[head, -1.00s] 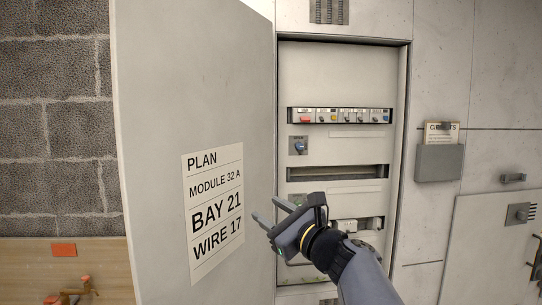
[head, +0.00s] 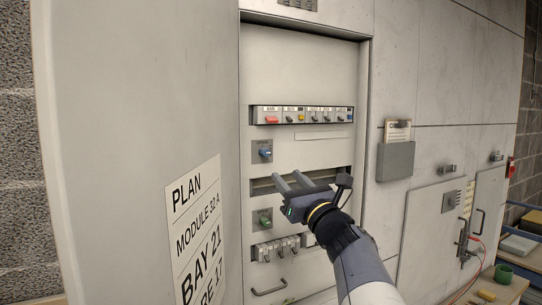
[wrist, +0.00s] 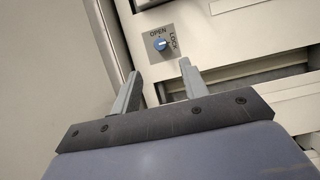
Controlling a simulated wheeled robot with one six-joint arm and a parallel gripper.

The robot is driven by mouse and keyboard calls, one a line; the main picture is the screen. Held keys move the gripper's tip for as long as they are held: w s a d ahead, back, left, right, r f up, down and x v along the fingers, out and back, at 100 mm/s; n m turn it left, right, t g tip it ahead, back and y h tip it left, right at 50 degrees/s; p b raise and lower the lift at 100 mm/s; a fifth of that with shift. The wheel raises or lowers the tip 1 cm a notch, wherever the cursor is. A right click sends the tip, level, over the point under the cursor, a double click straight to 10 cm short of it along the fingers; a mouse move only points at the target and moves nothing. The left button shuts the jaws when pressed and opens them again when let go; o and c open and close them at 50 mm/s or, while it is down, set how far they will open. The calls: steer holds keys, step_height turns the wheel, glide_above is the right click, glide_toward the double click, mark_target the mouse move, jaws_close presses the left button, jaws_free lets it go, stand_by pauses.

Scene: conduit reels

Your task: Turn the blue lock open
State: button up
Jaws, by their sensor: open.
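The blue lock (head: 265,153) is a small round knob on a grey plate on the cabinet's inner panel, left side, below the row of breakers. In the wrist view the blue lock (wrist: 160,44) shows a pale slot mark, with OPEN and LOCK printed around it. The mark's exact setting is hard to tell. My gripper (head: 290,180) is open and empty, below and slightly right of the knob in the head view. In the wrist view my gripper's two fingers (wrist: 158,85) are apart and point toward the knob, which stands beyond the fingertips, clear of them.
An open cabinet door (head: 140,130) with a PLAN label (head: 197,235) stands at the left. A breaker row (head: 302,115) is above the lock. A green knob (head: 264,219) and several switches (head: 276,247) are below. A document holder (head: 396,160) hangs at the right.

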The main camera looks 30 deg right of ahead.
mark_target(267, 153)
steer(key=p+x, duration=0.3)
steer(key=x, duration=0.7)
steer(key=shift+w+p, duration=0.15)
steer(key=shift+p, duration=0.15)
jaws_close()
